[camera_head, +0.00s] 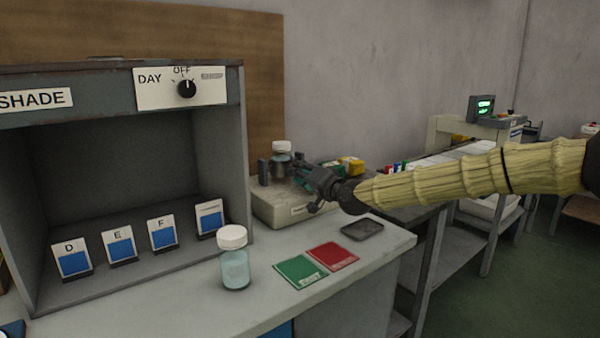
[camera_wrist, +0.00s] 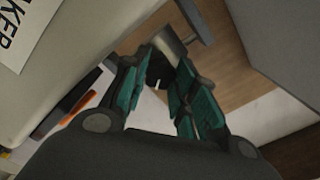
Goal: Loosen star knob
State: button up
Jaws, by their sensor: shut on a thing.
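My gripper (camera_head: 304,175) reaches in from the right to the clamp area on top of the pale shaker box (camera_head: 268,206). In the wrist view its teal fingers (camera_wrist: 163,72) are closed around a small dark part with a white mark, which looks like the star knob (camera_wrist: 159,72). Most of the knob is hidden between the fingers, so I cannot tell its shape or how tight it is. In the head view the gripper covers the knob. A white-lidded jar (camera_head: 281,148) stands upright at the clamp, just left of the gripper; its lower part is partly hidden.
A shade booth (camera_head: 120,84) with several blue sample cards stands at left. A yellow item (camera_head: 350,164) sits behind the gripper.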

jog(key=n, duration=0.2)
jog(key=n+p, duration=0.1)
jog(key=n, duration=0.1)
jog(key=shift+r+n, duration=0.2)
jog(key=shift+n, duration=0.1)
jog(key=shift+f+n+p, duration=0.1)
jog(key=shift+n+p, duration=0.4)
jog(key=shift+n, duration=1.5)
jog(key=shift+d, duration=0.1)
jog(key=o, duration=1.1)
jog(key=shift+w, duration=0.1)
jog(key=shift+c, duration=0.2)
jog(key=shift+f, duration=0.1)
jog(key=v, duration=1.2)
